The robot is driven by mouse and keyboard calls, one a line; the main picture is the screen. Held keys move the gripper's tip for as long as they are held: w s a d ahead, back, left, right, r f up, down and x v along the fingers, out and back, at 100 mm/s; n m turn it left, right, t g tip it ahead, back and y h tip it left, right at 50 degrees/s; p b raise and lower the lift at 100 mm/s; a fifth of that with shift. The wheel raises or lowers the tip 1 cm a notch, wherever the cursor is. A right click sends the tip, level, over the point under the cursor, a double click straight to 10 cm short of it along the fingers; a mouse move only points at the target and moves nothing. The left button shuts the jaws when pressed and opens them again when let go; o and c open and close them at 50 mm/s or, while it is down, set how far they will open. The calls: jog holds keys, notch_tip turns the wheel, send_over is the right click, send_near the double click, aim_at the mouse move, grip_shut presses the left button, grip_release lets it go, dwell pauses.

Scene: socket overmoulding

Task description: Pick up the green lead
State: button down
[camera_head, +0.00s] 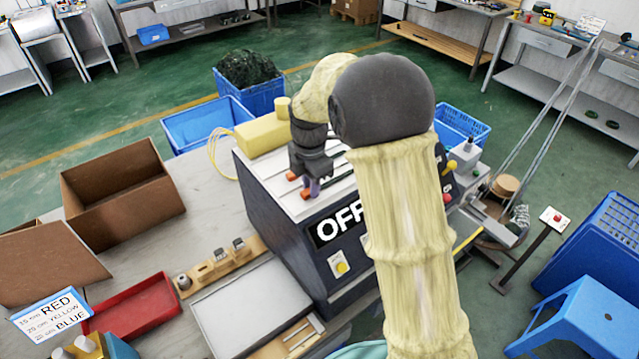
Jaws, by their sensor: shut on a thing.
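My gripper (300,185) points down at the top of the dark machine (290,235) marked OFF, near its front edge. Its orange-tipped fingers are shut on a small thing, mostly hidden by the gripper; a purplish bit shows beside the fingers. I cannot make out a green lead there or tell whether the held thing touches the machine top. A dark green tangled heap (247,68) fills a blue crate (262,100) behind the machine; single leads in it cannot be told apart.
A yellow block (262,136) with a thin yellow cable sits at the machine's back left. On the table stand an open cardboard box (125,195), a red tray (135,308), a wooden holder (222,265) and a grey plate (250,305). My arm hides the machine's right part.

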notch_tip(320, 180, up, 10)
jog(key=b, duration=0.1)
jog(key=shift+b, duration=0.3)
dwell(0.6)
